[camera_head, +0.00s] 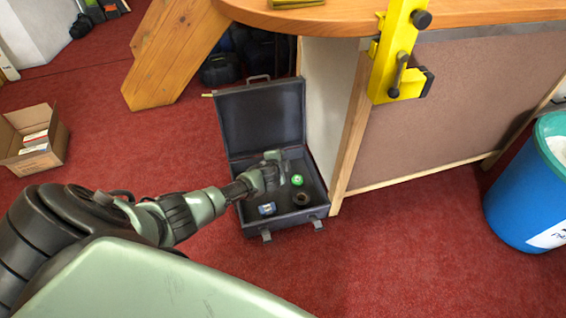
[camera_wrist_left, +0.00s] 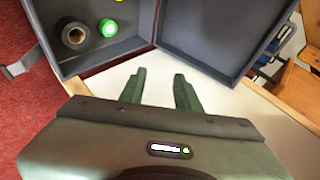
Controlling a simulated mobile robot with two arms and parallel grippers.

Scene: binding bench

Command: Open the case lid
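The dark grey case (camera_head: 312,212) stands on the red carpet beside the bench. Its lid (camera_head: 262,118) is raised, about upright at the back of the case. Inside lie a green roll (camera_head: 297,180), a dark roll (camera_head: 301,198) and a blue-and-white item (camera_head: 267,209). My left gripper (camera_head: 272,165) is over the case in the head view. In the left wrist view its two fingers (camera_wrist_left: 159,88) are apart with nothing between them, and the lid (camera_wrist_left: 205,35) is just beyond them. My right gripper is not in view.
The wooden bench (camera_head: 440,20) with a yellow clamp (camera_head: 397,50) is close on the right of the case. A blue bin (camera_head: 525,190) stands farther right. A cardboard box (camera_head: 45,155) is at the left. Open carpet lies in front of the case.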

